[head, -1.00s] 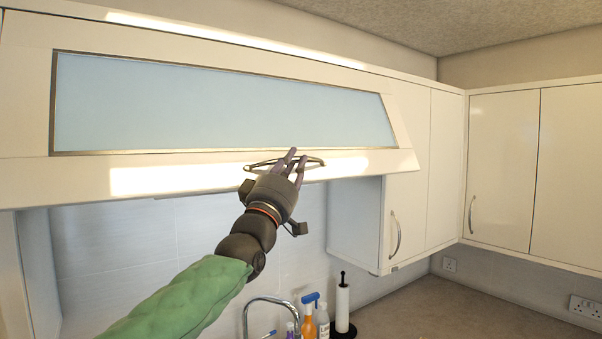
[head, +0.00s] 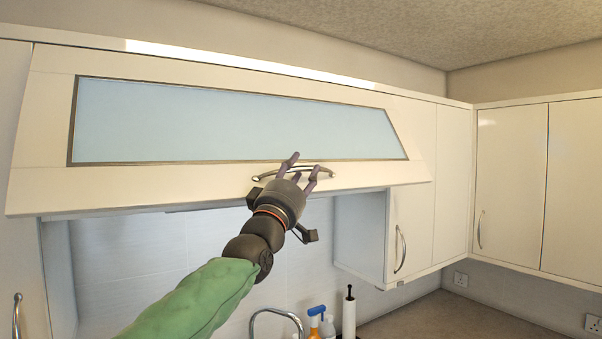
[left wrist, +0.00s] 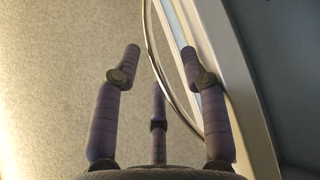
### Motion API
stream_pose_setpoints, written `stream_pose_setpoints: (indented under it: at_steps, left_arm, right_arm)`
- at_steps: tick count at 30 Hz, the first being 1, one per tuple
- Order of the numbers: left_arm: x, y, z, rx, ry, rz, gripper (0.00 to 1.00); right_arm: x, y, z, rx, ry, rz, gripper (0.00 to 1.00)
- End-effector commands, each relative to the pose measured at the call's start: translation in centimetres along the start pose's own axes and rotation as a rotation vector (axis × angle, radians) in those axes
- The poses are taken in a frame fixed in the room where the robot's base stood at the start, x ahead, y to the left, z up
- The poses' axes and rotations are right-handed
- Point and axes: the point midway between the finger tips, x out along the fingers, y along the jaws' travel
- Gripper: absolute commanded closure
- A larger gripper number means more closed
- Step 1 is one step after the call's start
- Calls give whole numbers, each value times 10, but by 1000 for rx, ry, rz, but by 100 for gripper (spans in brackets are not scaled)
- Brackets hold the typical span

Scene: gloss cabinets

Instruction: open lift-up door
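The lift-up door (head: 230,180) is a glossy white panel with a pale blue glass window. It is tilted outward from the upper cabinet, its lower edge standing off the cabinet front. Its curved metal handle (head: 325,171) is near the lower edge; it also shows in the left wrist view (left wrist: 150,40). My left gripper (head: 303,163) is at the handle, fingers pointing up. In the left wrist view, its fingers (left wrist: 160,55) are spread, with the handle's bar passing between them; contact cannot be told. My right gripper is not in view.
White wall cabinets (head: 540,190) with closed doors stand to the right. A tall cabinet door (head: 20,250) stands at the left edge. The space below the door looks clear.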

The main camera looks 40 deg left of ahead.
Motion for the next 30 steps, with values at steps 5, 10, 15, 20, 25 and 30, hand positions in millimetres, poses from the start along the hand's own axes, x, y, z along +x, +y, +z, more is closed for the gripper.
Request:
stream_pose_setpoints:
  at_steps: [5, 10, 15, 20, 25, 30]
  left_arm:
    - [0, 0, 0, 0, 1, 1, 56]
    - [-6, 1, -1, 0, 2, 1, 56]
    - [-25, 1, -1, 0, 1, 1, 56]
    - [-50, 1, -2, 0, 2, 1, 56]
    - [-78, 0, -1, 0, 1, 0, 56]
    - [-101, 0, -1, 0, 2, 0, 56]
  right_arm:
    - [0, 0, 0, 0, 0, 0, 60]
    - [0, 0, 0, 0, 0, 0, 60]
    - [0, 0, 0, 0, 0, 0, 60]
    - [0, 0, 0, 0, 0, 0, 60]
    - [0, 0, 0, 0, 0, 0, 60]
    - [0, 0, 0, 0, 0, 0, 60]
